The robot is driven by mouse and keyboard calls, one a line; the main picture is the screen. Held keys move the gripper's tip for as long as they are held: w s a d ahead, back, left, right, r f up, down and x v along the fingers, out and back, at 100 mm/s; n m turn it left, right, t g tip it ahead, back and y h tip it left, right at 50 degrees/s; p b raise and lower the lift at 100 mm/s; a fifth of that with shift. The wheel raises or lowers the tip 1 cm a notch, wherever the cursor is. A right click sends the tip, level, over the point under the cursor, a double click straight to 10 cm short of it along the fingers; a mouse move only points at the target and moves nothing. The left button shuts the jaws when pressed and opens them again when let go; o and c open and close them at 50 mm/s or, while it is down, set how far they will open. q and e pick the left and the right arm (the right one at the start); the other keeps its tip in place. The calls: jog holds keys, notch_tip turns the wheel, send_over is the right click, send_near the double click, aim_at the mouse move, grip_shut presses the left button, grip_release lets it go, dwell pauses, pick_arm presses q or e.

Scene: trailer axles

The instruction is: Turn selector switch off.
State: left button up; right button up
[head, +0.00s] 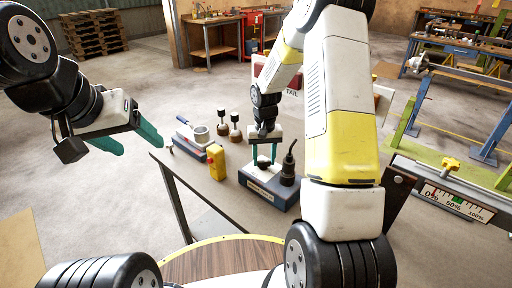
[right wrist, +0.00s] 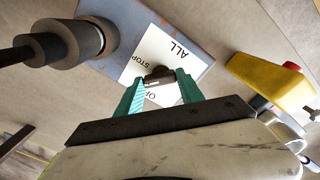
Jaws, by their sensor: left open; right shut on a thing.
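The selector switch (right wrist: 158,74) is a small dark knob on a white label plate (right wrist: 150,50) with "STOP" and "ALL" lettering in the right wrist view. The plate sits on a blue-grey box (head: 259,187) on the table. My right gripper (head: 263,163) reaches down over the box, its teal fingers on either side of the knob and shut on it; it also shows in the right wrist view (right wrist: 161,88). The knob is hard to make out in the head view. My left gripper (head: 142,147) is open and empty, beyond the table's left edge.
A black lever on a round base (head: 288,170) stands on the same box, right of my right gripper. A yellow box with a red button (head: 216,162) stands to the left. A clamp-like grey part (head: 199,134) and two knobbed pieces (head: 235,130) are behind.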

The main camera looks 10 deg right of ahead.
aim_at(264, 161)
jog(key=n, duration=0.4)
jog(key=shift+w+n, duration=0.1)
jog(key=shift+n, duration=2.1)
jog(key=o, duration=1.4)
jog(key=shift+r, duration=3.95)
